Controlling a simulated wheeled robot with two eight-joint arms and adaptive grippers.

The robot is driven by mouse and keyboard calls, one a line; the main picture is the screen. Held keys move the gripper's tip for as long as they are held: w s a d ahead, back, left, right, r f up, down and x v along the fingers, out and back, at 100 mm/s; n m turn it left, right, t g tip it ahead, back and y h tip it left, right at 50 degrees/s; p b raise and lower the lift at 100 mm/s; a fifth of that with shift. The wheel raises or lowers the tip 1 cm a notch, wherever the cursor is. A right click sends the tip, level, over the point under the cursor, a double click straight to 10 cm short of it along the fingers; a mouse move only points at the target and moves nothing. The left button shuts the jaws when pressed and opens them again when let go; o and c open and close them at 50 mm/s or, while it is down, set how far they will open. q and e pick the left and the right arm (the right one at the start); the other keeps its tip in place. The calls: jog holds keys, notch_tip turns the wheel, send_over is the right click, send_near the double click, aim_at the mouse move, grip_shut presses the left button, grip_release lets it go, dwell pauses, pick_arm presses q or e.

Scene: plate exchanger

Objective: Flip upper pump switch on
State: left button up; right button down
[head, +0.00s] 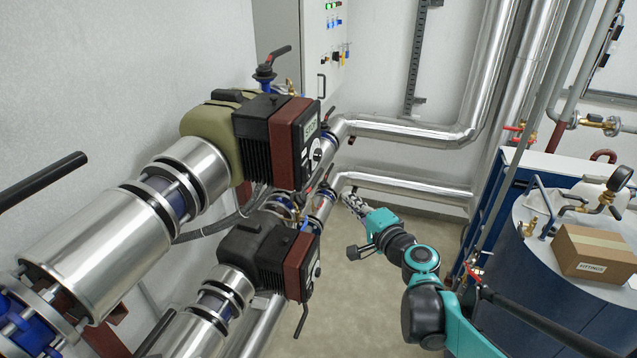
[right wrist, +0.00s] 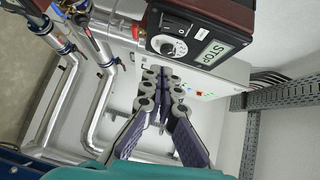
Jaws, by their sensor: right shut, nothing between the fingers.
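The upper pump (head: 262,135) has a black ribbed body and a red-brown front housing with a small display (head: 311,128) and a round dial (head: 316,154). In the right wrist view, a pump panel (right wrist: 200,35) at the top has a display reading STOP (right wrist: 211,52) and a round dial (right wrist: 170,47). The lower pump (head: 262,255) sits beneath the upper one. My right gripper (head: 348,199) is shut and empty, right of and below the upper pump's panel, apart from it. Its fingers also show in the right wrist view (right wrist: 165,82).
Shiny pipes (head: 420,133) run behind the pumps. A control cabinet (head: 322,50) with lit buttons stands at the back. On the right is a blue tank with a cardboard box (head: 590,252) on top. Open floor (head: 370,295) lies between pumps and tank.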

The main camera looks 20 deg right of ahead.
jog(key=shift+w, duration=0.1)
jog(key=p, duration=0.1)
send_near(311, 175)
jog(key=w+d, duration=0.2)
jog(key=w, duration=0.1)
jog(key=w+a, duration=0.1)
jog(key=w+a+p, duration=0.1)
jog(key=a, duration=0.1)
jog(key=shift+w+a+f, duration=0.1)
jog(key=shift+w+f, duration=0.25)
jog(key=shift+w, duration=0.05)
